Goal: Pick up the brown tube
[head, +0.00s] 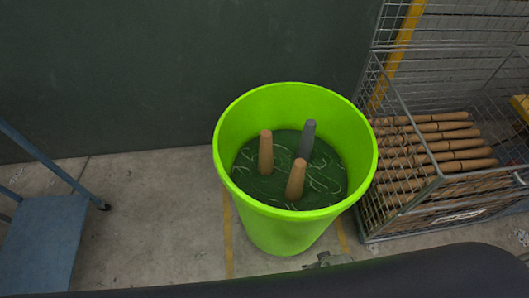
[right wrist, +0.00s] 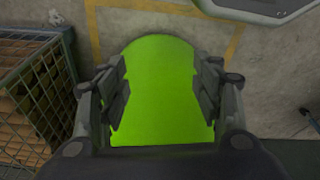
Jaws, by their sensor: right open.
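Two brown tubes stand upright in a bright green bucket (head: 285,232), one at the left (head: 265,153) and one nearer the front (head: 296,180). A dark grey tube (head: 307,140) stands behind them. All rise from a dark green surface with pale curly strands inside the bucket; their lower ends are hidden. My right gripper (right wrist: 163,88) is open in the right wrist view, with the green bucket's outer side (right wrist: 160,95) beyond its fingers. No tube shows between them. My left gripper is not in view.
A wire cage (head: 400,212) holding several turned wooden pieces (head: 430,150) stands right of the bucket. A blue cart (head: 40,240) is at the left. A dark wall (head: 180,70) stands behind. Concrete floor (head: 150,220) is clear left of the bucket.

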